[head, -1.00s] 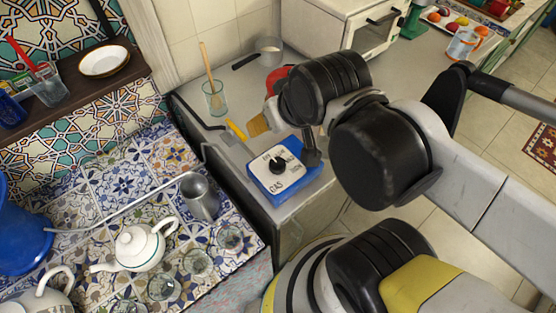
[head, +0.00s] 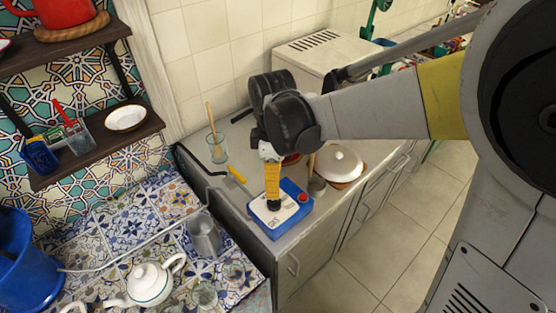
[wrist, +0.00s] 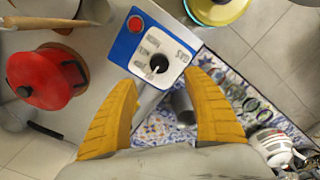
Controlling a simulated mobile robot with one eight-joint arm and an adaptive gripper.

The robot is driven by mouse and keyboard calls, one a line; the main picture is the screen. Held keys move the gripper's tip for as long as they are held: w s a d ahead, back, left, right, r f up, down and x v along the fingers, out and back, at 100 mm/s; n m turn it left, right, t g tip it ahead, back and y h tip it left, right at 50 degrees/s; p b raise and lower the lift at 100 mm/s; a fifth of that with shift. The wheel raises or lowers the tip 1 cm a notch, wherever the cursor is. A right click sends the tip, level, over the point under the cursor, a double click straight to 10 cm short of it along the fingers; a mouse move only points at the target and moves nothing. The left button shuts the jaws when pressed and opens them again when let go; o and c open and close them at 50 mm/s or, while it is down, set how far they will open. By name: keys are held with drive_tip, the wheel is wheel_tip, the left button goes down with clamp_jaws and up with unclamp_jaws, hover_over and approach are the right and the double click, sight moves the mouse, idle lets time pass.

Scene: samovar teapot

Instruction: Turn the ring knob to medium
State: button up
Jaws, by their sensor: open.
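The ring knob is a small black knob on a white dial plate (head: 262,215) on top of a blue box (head: 286,188). In the wrist view the knob (wrist: 158,64) shows just beyond and between the fingertips, with the blue box (wrist: 126,42) around the plate. The plate has printed labels; I cannot tell which one the knob points to. My gripper (head: 272,194) points down over the knob in the head view. In the wrist view its two yellow fingers (wrist: 161,80) are spread apart with nothing held. I cannot tell whether they touch the knob.
A red button (head: 303,198) sits on the box's corner. A red pot (wrist: 45,78) and a white-lidded dish (head: 339,161) are close by. A metal jug (head: 205,236) stands on the tiles.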

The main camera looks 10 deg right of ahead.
sight(274, 201)
wheel_tip(274, 201, down, 10)
drive_tip(key=b, duration=0.3)
drive_tip(key=shift+f+b, duration=0.15)
drive_tip(key=shift+b, duration=0.15)
drive_tip(key=c, duration=1.2)
